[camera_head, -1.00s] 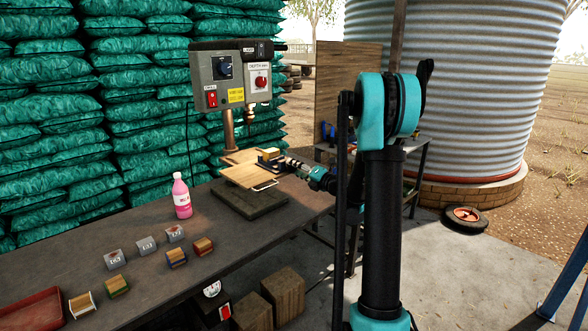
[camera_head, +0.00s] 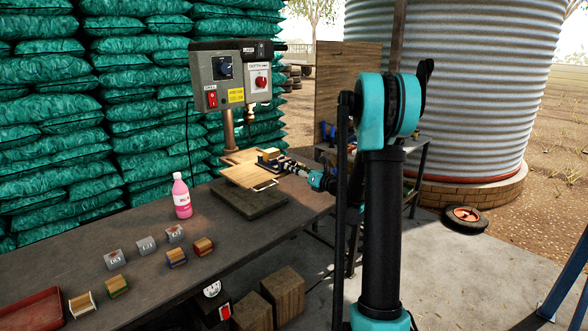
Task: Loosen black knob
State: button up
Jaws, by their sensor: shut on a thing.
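A drill press with a grey control box (camera_head: 232,78) stands on the workbench. A wooden table board (camera_head: 250,176) sits on the press column below the box. My gripper (camera_head: 284,163) is at the right side of this board, low beside a small yellowish block (camera_head: 269,154). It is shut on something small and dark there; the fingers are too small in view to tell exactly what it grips.
A pink bottle (camera_head: 181,196), several small blocks (camera_head: 177,257) and a red tray (camera_head: 32,316) stand on the bench (camera_head: 215,228). Green sacks are stacked behind. Wooden crates (camera_head: 283,290) stand on the floor by the bench. A water tank is at the right.

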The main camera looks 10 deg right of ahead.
jog(key=n, duration=2.1)
jog(key=shift+n, duration=0.3)
jog(key=o, duration=1.3)
